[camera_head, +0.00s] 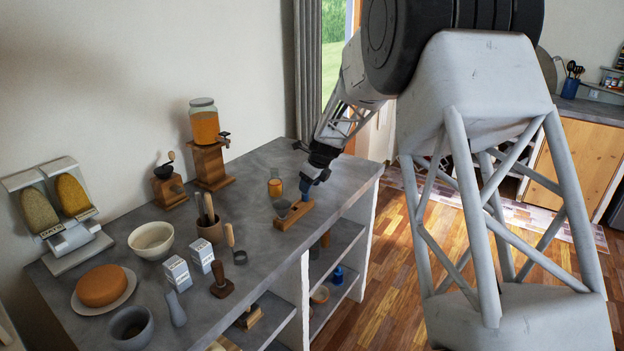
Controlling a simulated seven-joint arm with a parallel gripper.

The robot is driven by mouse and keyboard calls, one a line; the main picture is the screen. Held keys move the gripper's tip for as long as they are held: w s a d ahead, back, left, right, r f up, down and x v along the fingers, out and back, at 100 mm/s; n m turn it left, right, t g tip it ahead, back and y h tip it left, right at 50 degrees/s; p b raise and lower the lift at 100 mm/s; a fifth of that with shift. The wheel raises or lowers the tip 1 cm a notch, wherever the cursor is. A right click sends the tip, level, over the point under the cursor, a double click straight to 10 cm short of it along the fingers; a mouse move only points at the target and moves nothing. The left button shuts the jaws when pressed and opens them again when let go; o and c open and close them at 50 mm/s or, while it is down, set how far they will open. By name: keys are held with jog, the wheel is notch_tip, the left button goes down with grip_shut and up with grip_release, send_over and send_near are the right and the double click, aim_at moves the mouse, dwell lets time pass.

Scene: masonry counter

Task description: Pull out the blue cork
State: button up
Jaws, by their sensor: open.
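A small blue piece (305,186), which looks like the blue cork, stands at the right end of a wooden block (291,217) on the counter. My gripper (308,177) is right above it, pointing down, with its fingertips at or very near its top. My gripper is open; whether the fingers are around the cork or touching it is too small to tell. A grey cup-like piece (282,208) sits at the block's left part.
A small amber jar (275,187) stands just behind the block. A wooden utensil holder (210,229), grinder (168,187) and juice dispenser (205,126) stand further left. The counter (262,247) is clear in front of the block; its right edge is close.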

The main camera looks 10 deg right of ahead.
jog(key=shift+x, duration=2.25)
grip_shut()
jog(key=shift+r, duration=1.25)
dwell(0.5)
jog(key=shift+r, duration=1.35)
